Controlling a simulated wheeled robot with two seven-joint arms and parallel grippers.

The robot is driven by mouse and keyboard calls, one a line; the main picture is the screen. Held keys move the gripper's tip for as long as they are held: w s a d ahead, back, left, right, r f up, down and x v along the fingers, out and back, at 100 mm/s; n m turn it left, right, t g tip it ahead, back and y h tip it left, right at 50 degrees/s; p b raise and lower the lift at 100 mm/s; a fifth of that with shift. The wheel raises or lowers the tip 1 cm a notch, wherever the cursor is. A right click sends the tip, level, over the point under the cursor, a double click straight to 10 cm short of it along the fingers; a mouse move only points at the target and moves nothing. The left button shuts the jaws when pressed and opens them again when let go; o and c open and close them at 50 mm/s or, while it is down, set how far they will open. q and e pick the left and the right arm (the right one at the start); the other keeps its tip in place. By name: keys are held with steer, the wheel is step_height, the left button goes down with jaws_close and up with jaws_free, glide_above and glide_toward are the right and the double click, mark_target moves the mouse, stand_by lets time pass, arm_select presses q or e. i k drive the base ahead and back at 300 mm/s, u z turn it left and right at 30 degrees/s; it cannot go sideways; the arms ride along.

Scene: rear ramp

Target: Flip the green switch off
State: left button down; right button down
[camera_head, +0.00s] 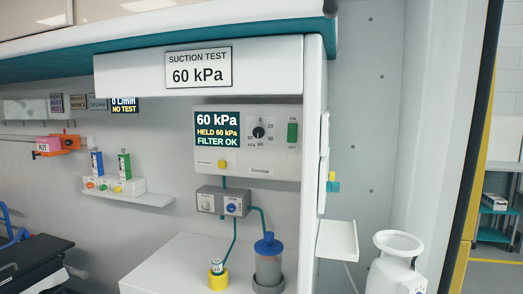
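The green switch (292,133) is a small upright rocker at the right end of a white suction panel (262,165). It has "ON" printed above it and "OFF" below it. I cannot tell which way it is tipped. Left of it are a dark dial (258,133) and a display (217,130) reading "60 kPa, HELD 60 kPa, FILTER OK". A sign (198,67) above reads "SUCTION TEST 60 kPa". Neither gripper is in view.
Below the panel, a grey valve box (222,201) has tubes running down to a blue-lidded canister (269,260) and a yellow-based holder (217,280) on a white cabinet. A small white shelf (337,241) juts out at right. The panel's front is unobstructed.

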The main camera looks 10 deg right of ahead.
mark_target(292, 129)
steer(key=i, duration=0.7)
steer(key=z, duration=0.75)
